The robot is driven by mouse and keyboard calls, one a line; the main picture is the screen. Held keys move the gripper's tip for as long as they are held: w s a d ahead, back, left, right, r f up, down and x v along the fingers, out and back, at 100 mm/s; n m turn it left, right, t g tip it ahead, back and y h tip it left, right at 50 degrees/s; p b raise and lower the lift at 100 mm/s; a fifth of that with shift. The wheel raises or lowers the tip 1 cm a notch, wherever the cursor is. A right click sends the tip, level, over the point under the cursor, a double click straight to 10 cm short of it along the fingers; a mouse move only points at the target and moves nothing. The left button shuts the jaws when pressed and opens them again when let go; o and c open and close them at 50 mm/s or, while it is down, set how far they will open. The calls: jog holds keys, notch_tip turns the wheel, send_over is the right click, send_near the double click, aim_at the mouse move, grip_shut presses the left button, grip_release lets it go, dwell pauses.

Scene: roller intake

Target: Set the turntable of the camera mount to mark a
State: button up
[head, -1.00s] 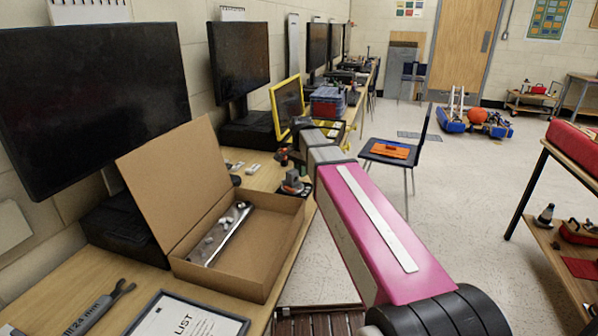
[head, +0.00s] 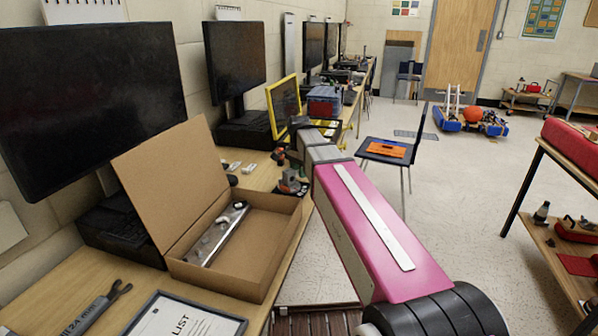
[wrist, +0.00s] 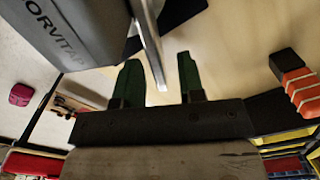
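In the wrist view my gripper (wrist: 158,72) has two dark green fingers standing wide apart. A thin metal bar or plate edge (wrist: 150,45) reaches down between them, closer to the left finger; I cannot tell whether it touches. A grey box-shaped body (wrist: 72,28) with partly cut-off lettering fills the upper left. I cannot tell whether these are parts of the camera mount. No turntable and no mark a can be made out. In the head view my pink arm reaches over the bench and its far end hides the gripper.
An open cardboard box (head: 262,257) with a metal strip inside stands on the bench. A small orange and dark device (head: 291,182) sits beside my arm. Monitors line the wall. A chair (head: 387,151) stands right of the arm. An orange-handled object (wrist: 303,88) lies right of the fingers.

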jog(key=shift+r, duration=0.1)
notch_tip(320, 180, up, 11)
jog(key=shift+f, duration=0.2)
dwell(0.5)
